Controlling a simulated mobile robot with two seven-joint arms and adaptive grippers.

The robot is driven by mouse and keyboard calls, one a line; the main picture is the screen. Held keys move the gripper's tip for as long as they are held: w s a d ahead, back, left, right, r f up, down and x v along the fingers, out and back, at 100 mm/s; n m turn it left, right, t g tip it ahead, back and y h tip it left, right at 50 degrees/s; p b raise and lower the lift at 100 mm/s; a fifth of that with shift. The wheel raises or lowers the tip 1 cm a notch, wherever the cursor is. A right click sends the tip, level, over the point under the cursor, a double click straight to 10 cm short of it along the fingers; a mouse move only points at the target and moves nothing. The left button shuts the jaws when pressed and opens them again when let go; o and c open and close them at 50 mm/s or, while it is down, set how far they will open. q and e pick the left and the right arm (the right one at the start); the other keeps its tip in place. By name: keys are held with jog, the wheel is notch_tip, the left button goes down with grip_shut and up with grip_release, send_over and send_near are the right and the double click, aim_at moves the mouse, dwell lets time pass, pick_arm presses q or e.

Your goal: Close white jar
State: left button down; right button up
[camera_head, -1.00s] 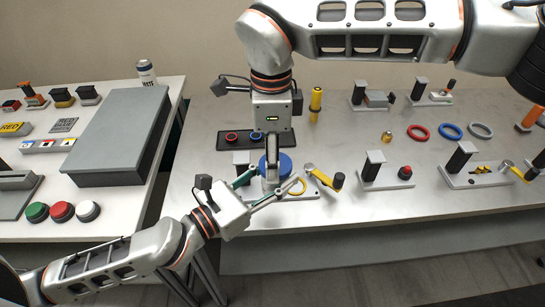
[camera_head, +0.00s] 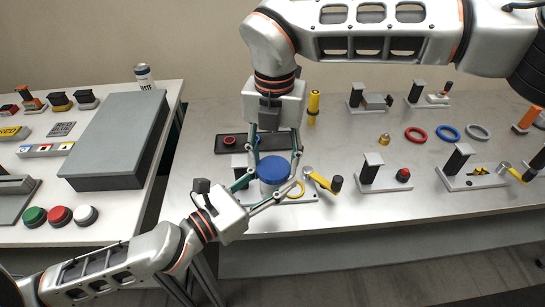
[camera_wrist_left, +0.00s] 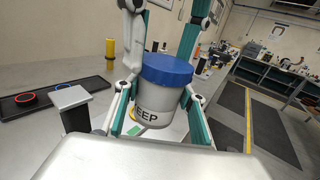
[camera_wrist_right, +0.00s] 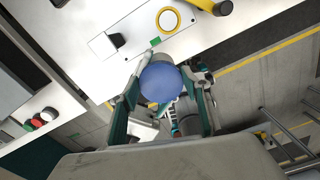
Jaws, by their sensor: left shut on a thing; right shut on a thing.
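The white jar (camera_head: 270,187) stands upright near the front edge of the table, part of dark lettering showing in the left wrist view (camera_wrist_left: 158,106). A blue lid (camera_head: 273,166) sits on top of it; I cannot tell whether it is fully tightened. The lid also shows in the right wrist view (camera_wrist_right: 160,84). My left gripper (camera_head: 275,188) is shut on the jar body from the side. My right gripper (camera_head: 276,163) points down from above and is shut on the lid, one finger on each side.
A yellow ring (camera_head: 296,189) and a yellow-handled lever (camera_head: 322,181) lie just right of the jar. A black button panel (camera_head: 230,141) is behind it. A yellow cylinder (camera_head: 313,106) stands farther back. A grey box (camera_head: 120,140) is on the left table.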

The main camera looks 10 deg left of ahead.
jog(key=m, duration=0.7)
jog(key=shift+s+d, duration=0.1)
jog(key=shift+d, duration=0.1)
jog(key=m, duration=0.7)
jog(key=shift+s+d, duration=0.15)
jog(key=o, duration=0.8)
jog(key=shift+r, duration=0.1)
jog(key=shift+r, duration=2.15)
